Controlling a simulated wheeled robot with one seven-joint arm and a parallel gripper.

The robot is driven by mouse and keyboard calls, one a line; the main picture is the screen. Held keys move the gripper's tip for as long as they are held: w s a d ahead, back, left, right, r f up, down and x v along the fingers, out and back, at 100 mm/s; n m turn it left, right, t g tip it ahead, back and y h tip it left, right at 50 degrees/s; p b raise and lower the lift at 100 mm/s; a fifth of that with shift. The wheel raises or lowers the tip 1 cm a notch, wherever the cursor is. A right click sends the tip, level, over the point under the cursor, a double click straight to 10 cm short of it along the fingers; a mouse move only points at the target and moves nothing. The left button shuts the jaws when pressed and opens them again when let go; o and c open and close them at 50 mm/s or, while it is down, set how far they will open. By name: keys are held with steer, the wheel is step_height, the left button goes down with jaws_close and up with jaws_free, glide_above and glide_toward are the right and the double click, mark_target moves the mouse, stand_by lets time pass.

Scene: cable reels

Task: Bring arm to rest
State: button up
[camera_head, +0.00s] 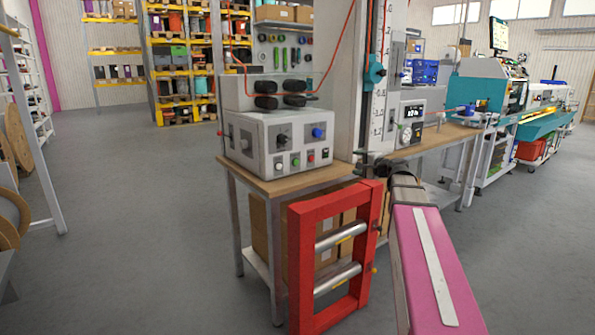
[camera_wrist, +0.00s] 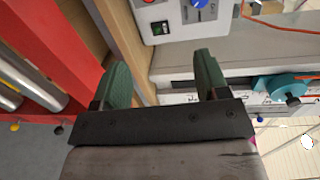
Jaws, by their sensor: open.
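My gripper (camera_wrist: 162,60) is open, with its two green fingers apart and nothing visible between them. In the wrist view its fingers point toward the bench and the grey-white control box (camera_wrist: 182,18). In the head view my pink arm reaches forward from the lower right, its far end close to the bench. The fingers are too small and dark there to make out clearly. The same control box (camera_head: 278,142) stands on the wooden-topped bench (camera_head: 325,178).
A red frame with metal rollers (camera_head: 333,258) stands in front of the bench, left of my arm; it also shows in the wrist view (camera_wrist: 60,50). A tall scale column (camera_head: 377,110) rises behind my arm's end. Open grey floor (camera_head: 130,220) lies to the left.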

steer(key=s+a+f+n+g+h, duration=0.1)
steer(key=s+a+f+n+g, duration=0.15)
steer(key=f, duration=0.45)
steer(key=s+a+f+n+g+h, duration=0.1)
steer(key=s+a+f+g, duration=0.15)
steer(key=f, duration=0.45)
steer(key=s+f+n+g+h, duration=0.7)
steer(key=s+f+g+h, duration=0.1)
steer(key=s+f, duration=1.4)
step_height(320, 180, down, 2)
steer(key=shift+d+f, duration=0.1)
steer(key=shift+d, duration=0.25)
steer(key=shift+n, duration=0.25)
